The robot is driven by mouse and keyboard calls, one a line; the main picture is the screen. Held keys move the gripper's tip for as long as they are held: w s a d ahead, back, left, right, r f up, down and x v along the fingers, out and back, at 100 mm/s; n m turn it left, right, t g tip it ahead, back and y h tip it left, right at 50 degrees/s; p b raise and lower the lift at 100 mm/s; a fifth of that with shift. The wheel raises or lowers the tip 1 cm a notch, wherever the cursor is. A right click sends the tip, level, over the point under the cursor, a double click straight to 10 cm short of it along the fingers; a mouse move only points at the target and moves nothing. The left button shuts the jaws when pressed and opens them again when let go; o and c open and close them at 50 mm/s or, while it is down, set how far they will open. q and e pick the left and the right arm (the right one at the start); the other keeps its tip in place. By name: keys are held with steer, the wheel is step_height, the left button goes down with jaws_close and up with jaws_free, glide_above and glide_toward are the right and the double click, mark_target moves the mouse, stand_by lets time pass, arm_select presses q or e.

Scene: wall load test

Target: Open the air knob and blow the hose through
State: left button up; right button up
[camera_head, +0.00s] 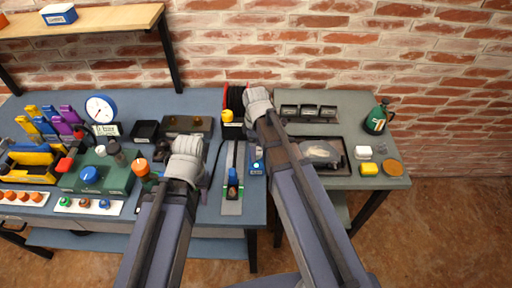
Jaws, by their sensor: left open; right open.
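An orange-topped knob (140,166) shows just left of my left gripper. I cannot tell which is the air knob. A black coil with red edges (236,98), perhaps the hose, stands at the back, left of my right gripper. My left gripper (187,145) is over the left bench, open, with nothing visible in it. My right gripper (257,96) is open beside the coil, partly hiding it; whether they touch is unclear. My arms hide the bench beneath them.
A white-faced gauge (100,108) and coloured clamps stand at the left. A strip with a green end (232,180) lies between my arms. A brick wall is behind.

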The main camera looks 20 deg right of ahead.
step_height(320, 180, up, 7)
steer(key=p, duration=0.6)
steer(key=shift+f, duration=0.2)
steer(key=shift+s+a, duration=0.3)
steer(key=s+a+m+h, duration=0.1)
steer(key=s+a+m, duration=0.7)
steer(key=s, duration=0.5)
steer(key=shift+s+a+m, duration=0.35)
steer(key=shift+a+m, duration=0.05)
steer(key=shift+a, duration=0.55)
stand_by(1.5)
